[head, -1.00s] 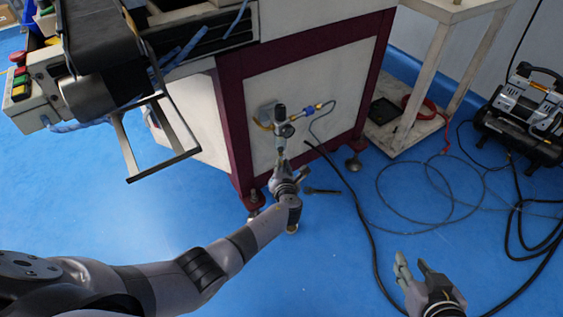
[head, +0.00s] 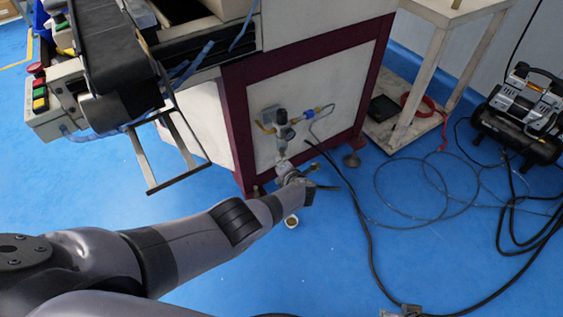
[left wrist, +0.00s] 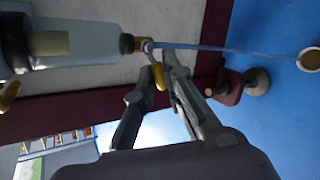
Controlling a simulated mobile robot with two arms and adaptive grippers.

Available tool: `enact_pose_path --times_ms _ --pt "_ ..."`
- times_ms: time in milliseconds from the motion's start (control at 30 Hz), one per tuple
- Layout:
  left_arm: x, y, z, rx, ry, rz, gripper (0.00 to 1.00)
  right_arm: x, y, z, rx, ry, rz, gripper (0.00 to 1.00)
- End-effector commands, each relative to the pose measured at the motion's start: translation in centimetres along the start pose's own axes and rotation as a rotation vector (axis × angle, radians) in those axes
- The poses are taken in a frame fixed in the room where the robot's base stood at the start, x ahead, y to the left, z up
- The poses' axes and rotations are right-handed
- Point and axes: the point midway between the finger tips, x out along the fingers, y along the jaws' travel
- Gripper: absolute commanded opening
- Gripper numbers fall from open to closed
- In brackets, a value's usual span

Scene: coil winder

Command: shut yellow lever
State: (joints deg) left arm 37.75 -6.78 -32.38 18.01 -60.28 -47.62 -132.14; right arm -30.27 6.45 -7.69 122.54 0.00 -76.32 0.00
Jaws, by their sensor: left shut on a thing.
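The yellow lever (left wrist: 159,76) shows in the left wrist view, just past the end of the clear filter bowl (left wrist: 85,42), beside a small ring fitting. My left gripper (left wrist: 155,80) is shut on the lever, one finger on each side of it. In the head view my left gripper (head: 284,168) is just below the air filter unit (head: 284,122) on the machine's side panel. The lever is not distinguishable there. Only a bit of my right gripper (head: 402,312) shows at the bottom edge, so its opening cannot be judged.
The cream and maroon machine cabinet (head: 305,75) stands behind the filter. A dark hose (head: 358,215) lies on the blue floor near my left gripper. An air compressor (head: 522,115) and coiled lines are at the right. A metal frame (head: 155,187) juts out at the left.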

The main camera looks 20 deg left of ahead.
Motion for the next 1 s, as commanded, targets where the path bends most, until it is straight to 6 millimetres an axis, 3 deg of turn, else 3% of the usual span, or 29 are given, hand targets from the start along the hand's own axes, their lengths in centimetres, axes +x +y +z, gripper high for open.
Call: enact_pose_path --times_ms 167,400,533,1000 --pt "-0.2 0.2 0.5 0.124 0.079 0.000 0.00 -0.9 0.0 -0.2 0.001 0.009 0.000 0.31" --pt "-0.3 0.5 0.6 0.251 0.163 0.002 0.00 -4.7 0.2 -0.5 0.003 0.030 0.004 0.31" --pt "-0.4 0.7 0.7 0.297 0.193 0.002 0.00 -5.8 0.2 -0.4 0.004 0.036 0.006 0.31" --pt "-0.6 1.0 0.8 0.347 0.227 0.000 0.00 -7.2 0.3 -0.3 0.005 0.041 0.007 0.31"
